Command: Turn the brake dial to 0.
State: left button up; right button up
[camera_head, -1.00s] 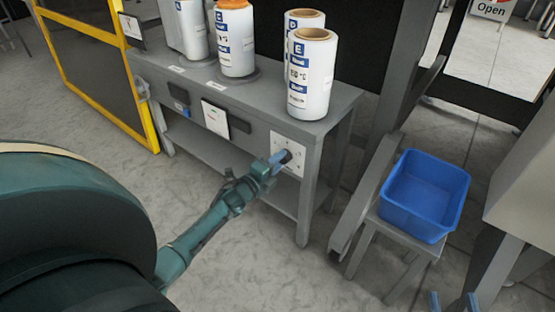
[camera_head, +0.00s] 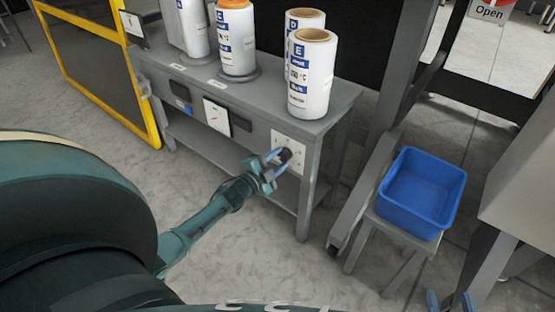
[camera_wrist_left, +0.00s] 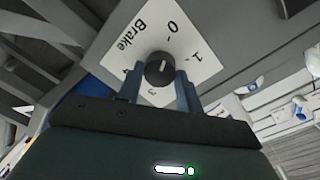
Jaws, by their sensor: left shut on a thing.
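The brake dial is a black round knob on a white plate on the grey bench front, seen in the head view (camera_head: 285,154). In the left wrist view the knob (camera_wrist_left: 158,70) sits on the tilted plate (camera_wrist_left: 205,68) marked "Brake", with 0 and 1 readable. A small pale mark shows on the knob; I cannot tell surely which number it points at. My left gripper (camera_head: 276,167) is at the dial, its blue fingers on either side of the knob, shut on it. My right gripper (camera_head: 450,302) shows only its two separated fingertips at the bottom right, open and empty.
White labelled rolls (camera_head: 312,75) stand on the grey bench (camera_head: 260,100). A blue bin (camera_head: 422,195) sits on a small stand to the right. A yellow-framed guard (camera_head: 95,60) is at the left. The floor before the bench is clear.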

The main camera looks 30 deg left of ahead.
dwell(0.3)
pick_arm(q)
jog(key=o, duration=1)
jog(key=shift+s, duration=0.2)
jog(key=s+a+p, duration=0.1)
jog(key=s+p, duration=0.2)
jog(key=s, duration=0.9)
jog(key=shift+s+a+r+p, duration=0.15)
jog(key=shift+s+r+p, duration=0.15)
jog(key=shift+s+p, duration=0.05)
pick_arm(e)
jog(key=g, duration=0.1)
jog(key=s+m+g+h, duration=0.1)
jog(key=shift+s+d+f+g, duration=0.1)
jog(key=shift+d+g, duration=0.3)
